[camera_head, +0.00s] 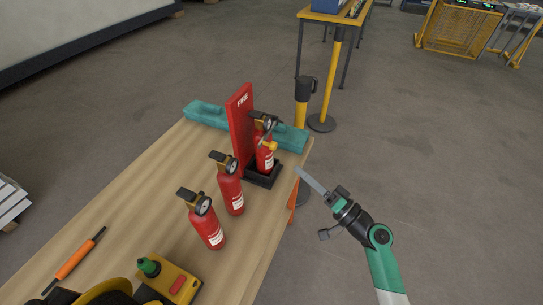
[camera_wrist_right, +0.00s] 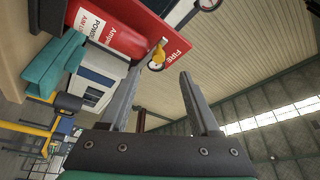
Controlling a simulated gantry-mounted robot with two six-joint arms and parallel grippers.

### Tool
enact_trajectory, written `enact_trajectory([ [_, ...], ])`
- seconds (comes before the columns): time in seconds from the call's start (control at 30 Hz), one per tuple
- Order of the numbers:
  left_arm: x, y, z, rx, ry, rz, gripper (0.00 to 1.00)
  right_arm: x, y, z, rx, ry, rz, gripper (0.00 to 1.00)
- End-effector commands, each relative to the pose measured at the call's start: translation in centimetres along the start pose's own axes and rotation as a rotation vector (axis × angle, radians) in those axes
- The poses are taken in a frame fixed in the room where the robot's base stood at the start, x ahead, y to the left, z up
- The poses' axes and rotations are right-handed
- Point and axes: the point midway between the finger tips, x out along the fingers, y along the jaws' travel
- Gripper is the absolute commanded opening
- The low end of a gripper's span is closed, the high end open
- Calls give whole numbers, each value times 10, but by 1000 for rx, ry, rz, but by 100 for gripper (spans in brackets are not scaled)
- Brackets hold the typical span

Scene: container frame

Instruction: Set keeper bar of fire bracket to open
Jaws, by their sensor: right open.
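The fire bracket (camera_head: 240,125) is a red upright panel marked FIRE with a black base (camera_head: 262,175), near the table's right edge. A red extinguisher (camera_head: 265,158) stands in it; the extinguisher also shows in the right wrist view (camera_wrist_right: 112,32). The keeper bar's yellow knob (camera_head: 271,146) shows at the extinguisher's front, and in the right wrist view the knob (camera_wrist_right: 158,54) lies between and beyond my fingertips. The bar itself is too small to tell its angle. My right gripper (camera_head: 298,171) is open and empty, right of the bracket and apart from it.
Two loose red extinguishers (camera_head: 231,192) (camera_head: 208,226) stand on the wooden table (camera_head: 140,190) left of the bracket. A teal piece (camera_head: 210,116) lies behind it. A yellow box (camera_head: 172,280) and an orange-handled tool (camera_head: 75,258) lie nearer. A yellow post (camera_head: 301,114) stands beyond the table.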

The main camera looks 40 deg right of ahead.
Motion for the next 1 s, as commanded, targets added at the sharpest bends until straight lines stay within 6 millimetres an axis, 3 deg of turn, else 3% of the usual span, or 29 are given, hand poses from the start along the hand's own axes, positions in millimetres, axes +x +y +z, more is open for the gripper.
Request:
enact_trajectory([
  [0.27,0,0,0,-1,0,1,50,9,1,-2,-3,3,-1,63],
  [0.7,-2,0,2,-1,0,1,50,98,1,-2,-3,3,-2,63],
  [1.0,-3,0,3,-1,0,1,50,116,1,-2,-3,4,1,63],
])
